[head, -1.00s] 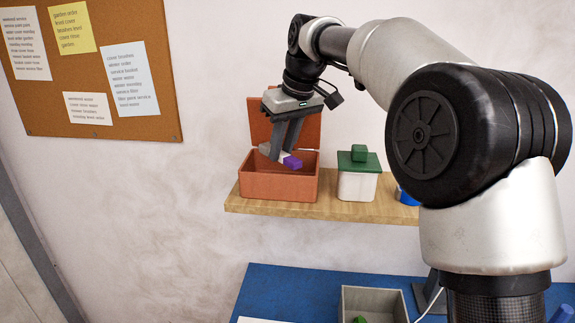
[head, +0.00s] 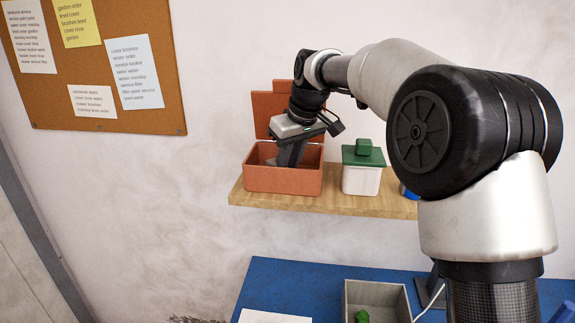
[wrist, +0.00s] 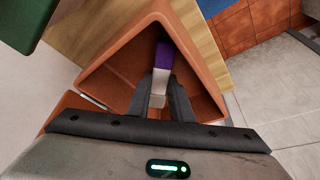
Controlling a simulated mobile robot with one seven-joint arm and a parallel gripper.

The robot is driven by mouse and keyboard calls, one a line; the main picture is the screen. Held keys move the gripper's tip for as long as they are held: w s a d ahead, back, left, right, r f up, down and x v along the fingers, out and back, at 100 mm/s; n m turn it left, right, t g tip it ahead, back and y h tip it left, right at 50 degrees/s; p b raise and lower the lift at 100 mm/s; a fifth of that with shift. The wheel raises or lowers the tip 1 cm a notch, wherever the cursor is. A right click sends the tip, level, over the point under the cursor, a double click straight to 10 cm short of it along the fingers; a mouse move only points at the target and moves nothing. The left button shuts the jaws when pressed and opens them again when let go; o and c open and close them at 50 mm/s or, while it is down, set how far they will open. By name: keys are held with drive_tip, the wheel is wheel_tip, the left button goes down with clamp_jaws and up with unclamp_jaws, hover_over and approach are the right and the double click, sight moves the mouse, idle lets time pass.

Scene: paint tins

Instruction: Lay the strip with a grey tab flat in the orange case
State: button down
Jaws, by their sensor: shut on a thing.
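The orange case (head: 283,181) stands open on a wooden shelf, its lid (head: 265,112) raised at the back; its inside also shows in the wrist view (wrist: 118,72). My gripper (head: 289,161) reaches down into the case. In the wrist view my gripper (wrist: 160,84) is shut on a strip (wrist: 163,56) with a purple far end and a pale part between the fingers. The strip is inside the case outline, pointing away from the fingers. I cannot tell whether it touches the floor. In the head view the front wall and fingers hide it.
A white tin with a green lid (head: 362,178) stands close to the right of the case on the shelf (head: 325,203). A blue thing (head: 407,192) is partly hidden behind my arm. Below is a blue table (head: 300,288) with a grey tray (head: 376,286) holding a green thing.

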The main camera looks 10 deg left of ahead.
drive_tip(key=shift+f, duration=0.15)
drive_tip(key=c, duration=1.6)
unclamp_jaws()
drive_tip(key=v, duration=1.2)
drive_tip(key=s+d+r+m+t+h, duration=0.1)
drive_tip(key=s+d+r+m, duration=0.1)
drive_tip(key=s+d, duration=0.5)
drive_tip(key=s+d+f+m, duration=0.2)
drive_tip(key=s+d+f, duration=0.2)
drive_tip(key=s+d, duration=0.2)
drive_tip(key=s+d+f+m+t+h, duration=0.1)
drive_tip(key=s+d+f+m, duration=0.2)
drive_tip(key=s, duration=0.6)
drive_tip(key=s+d+f+m+h, duration=0.1)
drive_tip(key=s+d+f+m, duration=0.1)
drive_tip(key=s+d+f, duration=0.4)
drive_tip(key=shift+s+d+f+m+t+p, duration=0.1)
drive_tip(key=shift+s+d+m+t+p, duration=0.2)
drive_tip(key=shift+d, duration=0.4)
drive_tip(key=shift+s+d+f+t+p, duration=0.15)
drive_tip(key=shift+s+d, duration=0.25)
drive_tip(key=shift+d, duration=0.3)
